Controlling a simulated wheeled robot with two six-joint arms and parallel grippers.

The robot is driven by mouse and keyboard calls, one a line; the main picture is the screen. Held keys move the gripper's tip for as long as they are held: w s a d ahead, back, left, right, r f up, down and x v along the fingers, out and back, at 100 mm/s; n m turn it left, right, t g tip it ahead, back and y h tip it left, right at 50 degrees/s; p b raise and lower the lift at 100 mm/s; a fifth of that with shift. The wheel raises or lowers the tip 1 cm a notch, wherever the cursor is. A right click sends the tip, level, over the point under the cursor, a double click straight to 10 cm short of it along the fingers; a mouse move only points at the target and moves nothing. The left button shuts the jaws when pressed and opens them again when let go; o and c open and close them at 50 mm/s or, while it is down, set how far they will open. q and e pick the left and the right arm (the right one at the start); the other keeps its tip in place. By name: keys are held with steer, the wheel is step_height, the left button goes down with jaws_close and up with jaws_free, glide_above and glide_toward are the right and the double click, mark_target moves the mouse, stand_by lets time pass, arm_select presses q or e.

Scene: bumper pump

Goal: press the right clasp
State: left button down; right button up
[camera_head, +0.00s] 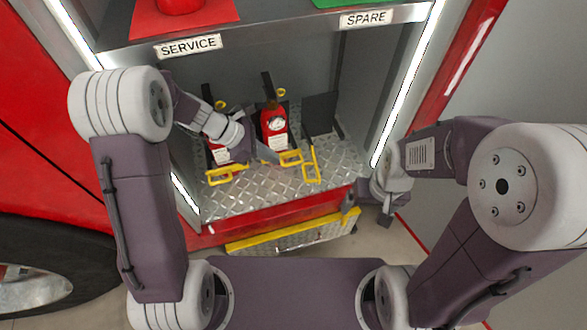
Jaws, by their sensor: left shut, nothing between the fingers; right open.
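Three yellow clasps sit low at the front of the compartment: a left clasp (227,175), a middle clasp (290,159) and a right clasp (312,168). The right clasp stands at a different angle from the other two, before a dark back plate (320,112) with no extinguisher. A red extinguisher (275,128) stands behind the middle clasp. Another extinguisher (219,155) at the left is partly hidden by my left arm. My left gripper (266,154) is shut and empty, close beside the middle clasp; contact is unclear. My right gripper (366,212) is open and empty, outside the compartment's front right corner.
A shelf above carries SERVICE (188,46) and SPARE (366,18) labels, with a red mat (215,18) and a green mat (350,2). Lit posts edge the opening. A yellow-edged step (290,233) lies below. Diamond-plate floor (255,200) is bare in front of the clasps.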

arm_select(q)
steer(key=b+x, duration=0.3)
steer(key=x, duration=0.6)
steer(key=shift+a+f+b, duration=0.1)
steer(key=shift+f+b, duration=0.15)
steer(key=shift+b, duration=0.1)
steer(key=shift+d+f, duration=0.25)
steer(key=shift+d, duration=0.1)
